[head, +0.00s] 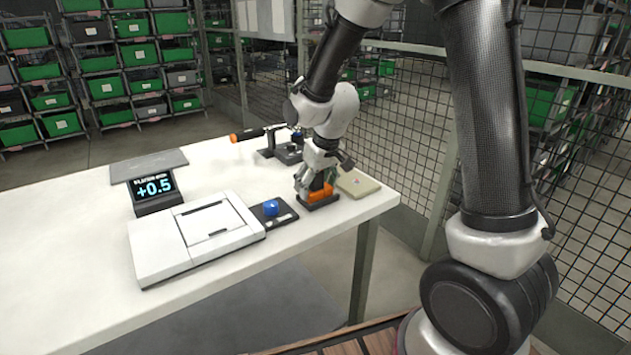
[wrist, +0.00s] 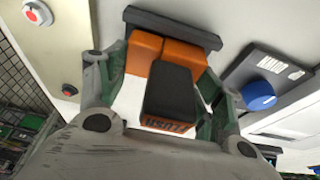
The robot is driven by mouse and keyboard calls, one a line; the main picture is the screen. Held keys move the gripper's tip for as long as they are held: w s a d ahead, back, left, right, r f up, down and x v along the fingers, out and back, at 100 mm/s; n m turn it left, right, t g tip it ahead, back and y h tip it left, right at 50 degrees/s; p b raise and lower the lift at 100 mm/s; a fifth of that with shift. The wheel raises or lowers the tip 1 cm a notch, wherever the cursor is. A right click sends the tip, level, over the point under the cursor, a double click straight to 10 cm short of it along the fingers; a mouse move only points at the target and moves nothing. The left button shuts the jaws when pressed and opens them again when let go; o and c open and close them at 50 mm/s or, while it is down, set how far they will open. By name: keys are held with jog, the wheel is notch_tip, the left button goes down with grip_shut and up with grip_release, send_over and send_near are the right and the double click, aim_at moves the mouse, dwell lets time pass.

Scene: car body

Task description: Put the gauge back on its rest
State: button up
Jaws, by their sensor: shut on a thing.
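The gauge (head: 320,194) is an orange block with a black upper part, and it shows large in the wrist view (wrist: 168,90) with lettering on its near end. My gripper (head: 318,182) is shut on it, with one finger on each side in the wrist view (wrist: 160,85). The rest (head: 322,205) is a dark base directly below the gauge near the table's right end. Its dark edge shows behind the orange block in the wrist view (wrist: 172,22). The gauge is at or just above the rest; I cannot tell whether it touches.
A dark pad with a blue knob (head: 271,208) lies left of the rest. A beige button plate (head: 357,184) is close on the right. A white box (head: 190,240), a display reading +0.5 (head: 154,188) and an orange-handled tool (head: 248,134) stand farther off.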

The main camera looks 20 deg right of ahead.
jog(key=o, duration=1.3)
jog(key=shift+f, duration=0.1)
jog(key=v, duration=1.2)
jog(key=v, duration=0.5)
jog(key=w+v, duration=0.1)
jog(key=v, duration=0.5)
jog(key=w+v, duration=0.1)
jog(key=v, duration=0.4)
jog(key=shift+w+a+r, duration=0.15)
jog(key=shift+a+r, duration=0.2)
jog(key=shift+r, duration=0.35)
